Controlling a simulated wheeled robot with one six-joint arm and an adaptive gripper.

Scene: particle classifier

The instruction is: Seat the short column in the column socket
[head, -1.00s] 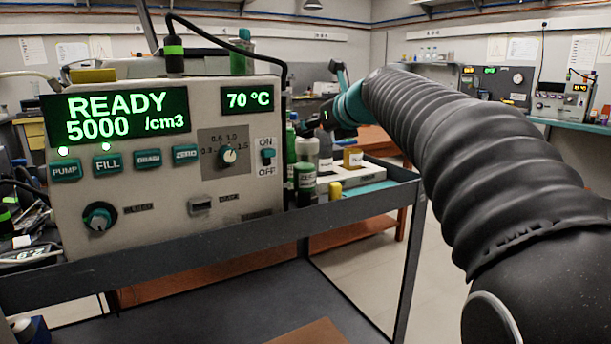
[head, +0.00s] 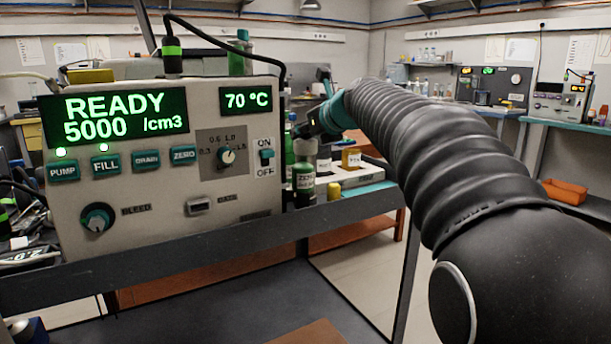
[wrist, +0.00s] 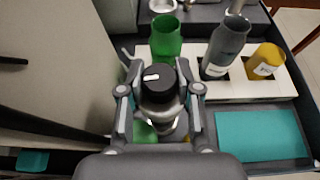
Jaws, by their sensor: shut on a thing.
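My gripper (wrist: 160,98) is shut around a metal cylinder with a black cap and a white mark, which looks like the short column (wrist: 158,84). It is held in front of the green bottle (wrist: 166,38), and its lower end is hidden. In the head view my gripper (head: 312,128) is beyond the right end of the instrument (head: 140,217), over the rack of bottles; the held piece is hard to make out there. I cannot pick out the column socket for certain in either view.
A white rack (wrist: 236,92) holds a grey bottle (wrist: 226,46) and a yellow bottle (wrist: 266,62), close to my gripper. A teal mat (wrist: 260,134) lies clear at right. A black cylinder with a green band (head: 172,50) and a cable rises on the instrument.

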